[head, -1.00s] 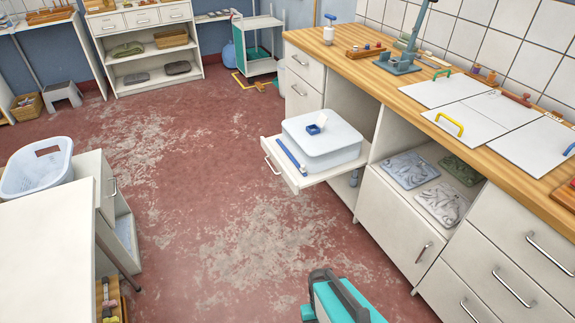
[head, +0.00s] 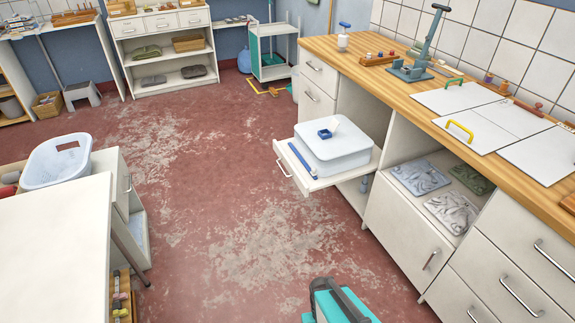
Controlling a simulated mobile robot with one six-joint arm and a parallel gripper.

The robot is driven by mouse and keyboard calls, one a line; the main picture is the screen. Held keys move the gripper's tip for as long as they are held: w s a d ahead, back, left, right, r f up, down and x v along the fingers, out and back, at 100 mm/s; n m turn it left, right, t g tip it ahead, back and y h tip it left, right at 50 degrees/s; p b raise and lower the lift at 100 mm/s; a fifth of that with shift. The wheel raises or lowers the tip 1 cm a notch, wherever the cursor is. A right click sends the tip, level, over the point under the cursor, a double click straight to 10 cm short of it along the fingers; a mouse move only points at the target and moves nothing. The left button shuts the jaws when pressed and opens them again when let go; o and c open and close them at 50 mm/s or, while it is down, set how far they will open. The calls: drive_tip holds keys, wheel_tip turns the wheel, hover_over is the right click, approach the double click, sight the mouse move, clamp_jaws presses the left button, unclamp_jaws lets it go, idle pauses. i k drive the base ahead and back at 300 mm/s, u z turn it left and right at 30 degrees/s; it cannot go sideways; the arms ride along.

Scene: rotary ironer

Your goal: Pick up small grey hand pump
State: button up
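I cannot make out a small grey hand pump for certain. A grey-blue upright device with a flat base and a tall column (head: 420,55) stands on the wooden counter (head: 375,65) at the back right. A small grey-blue bottle-like item (head: 364,184) shows partly in the cabinet beneath the pulled-out drawer. It is too small to identify. My gripper is not in view.
A pulled-out drawer (head: 311,184) holds a pale lidded box (head: 343,150) and juts over the floor. A teal and white item (head: 335,303) is cut off at the bottom edge. The middle floor is clear.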

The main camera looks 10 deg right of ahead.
sight(343, 42)
drive_tip(key=u, duration=0.05)
drive_tip(key=i, duration=0.9)
drive_tip(key=z, duration=0.05)
